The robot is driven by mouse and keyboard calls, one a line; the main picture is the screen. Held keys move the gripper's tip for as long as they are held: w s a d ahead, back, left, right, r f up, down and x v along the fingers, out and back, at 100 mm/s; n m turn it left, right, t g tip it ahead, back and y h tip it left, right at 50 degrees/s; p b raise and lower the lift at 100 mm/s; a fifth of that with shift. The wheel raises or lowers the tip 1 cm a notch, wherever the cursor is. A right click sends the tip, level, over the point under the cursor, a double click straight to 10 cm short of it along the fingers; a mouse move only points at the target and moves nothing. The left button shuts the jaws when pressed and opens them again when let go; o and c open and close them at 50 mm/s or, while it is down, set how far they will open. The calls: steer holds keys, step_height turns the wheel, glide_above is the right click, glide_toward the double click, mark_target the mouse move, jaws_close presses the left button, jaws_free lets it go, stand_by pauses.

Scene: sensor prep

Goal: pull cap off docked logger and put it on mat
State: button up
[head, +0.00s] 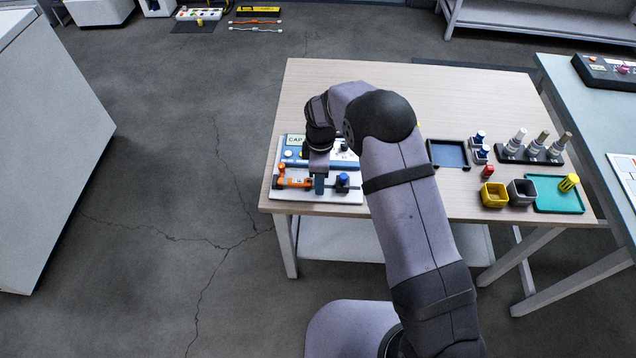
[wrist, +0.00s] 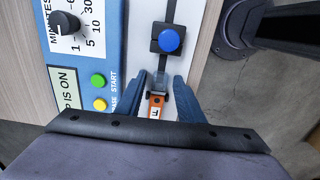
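The orange logger (head: 295,183) lies in a dock on a white and blue station board at the table's left front. My gripper (head: 319,184) is down at the logger's right end. In the wrist view, the blue fingers of my gripper (wrist: 162,82) stand on either side of the cap. I cannot tell whether they press on it. A teal mat or tray (head: 560,204) lies at the table's right front, with a yellow cylinder on it.
A blue knob (head: 343,180) on a dark block stands close to the right of my fingers. A yellow cup (head: 495,195), a grey cup (head: 521,193), a dark-framed blue tray (head: 449,154) and a rack of bottles (head: 530,156) stand to the right. The table's back is clear.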

steer(key=c, duration=0.8)
steer(key=shift+o, duration=0.2)
steer(key=shift+d, duration=1.2)
stand_by(0.4)
steer(key=shift+r, duration=0.1)
steer(key=shift+r+p, duration=2.15)
steer(key=shift+r, duration=0.55)
